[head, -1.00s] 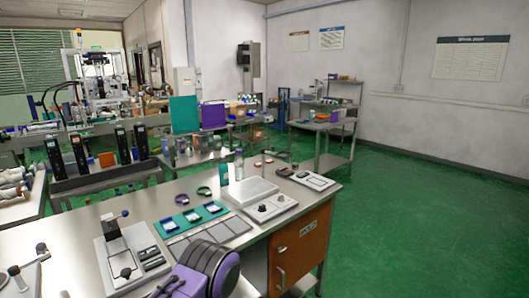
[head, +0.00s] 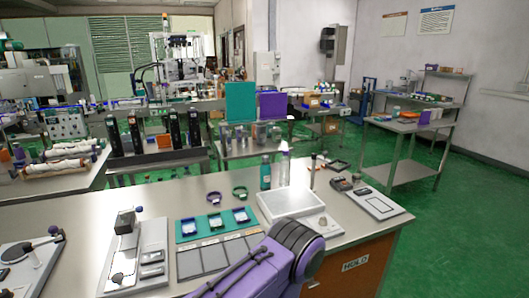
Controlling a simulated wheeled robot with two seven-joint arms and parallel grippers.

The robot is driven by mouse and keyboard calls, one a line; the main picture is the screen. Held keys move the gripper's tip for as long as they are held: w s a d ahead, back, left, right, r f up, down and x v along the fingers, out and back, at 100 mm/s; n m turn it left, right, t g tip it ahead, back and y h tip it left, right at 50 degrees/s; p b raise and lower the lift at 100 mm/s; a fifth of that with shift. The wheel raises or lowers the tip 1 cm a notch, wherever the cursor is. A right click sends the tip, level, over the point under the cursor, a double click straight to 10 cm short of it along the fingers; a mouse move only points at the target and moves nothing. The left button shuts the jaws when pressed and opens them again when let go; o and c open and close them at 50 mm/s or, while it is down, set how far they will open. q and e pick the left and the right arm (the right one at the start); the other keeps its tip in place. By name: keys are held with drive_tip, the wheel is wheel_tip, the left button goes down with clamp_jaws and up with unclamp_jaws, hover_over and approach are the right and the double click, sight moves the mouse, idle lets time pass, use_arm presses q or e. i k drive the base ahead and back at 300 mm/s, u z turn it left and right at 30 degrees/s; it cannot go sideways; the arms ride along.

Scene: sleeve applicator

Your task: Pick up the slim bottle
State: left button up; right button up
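A teal bottle (head: 265,173) stands upright at the back of the near steel table. Right beside it stands a tall clear bottle (head: 284,168), slim and pale. A thin upright item (head: 313,171) with a dark top stands a little further right. I cannot tell for sure which of these is the slim bottle; the clear one looks narrow and tall. A purple and dark arm link of mine crosses the bottom of the head view. Neither of my grippers shows.
In front of the bottles lies a white flat platform (head: 291,203). A teal tray (head: 215,224) with several small pieces, grey panels (head: 217,256) and a white fixture (head: 135,252) fill the table's front. Flat devices (head: 373,202) lie at the right. Green floor is open to the right.

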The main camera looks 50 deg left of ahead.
sight(266, 169)
drive_tip(key=u, duration=0.55)
drive_tip(key=i, duration=0.8)
drive_tip(key=u, duration=0.75)
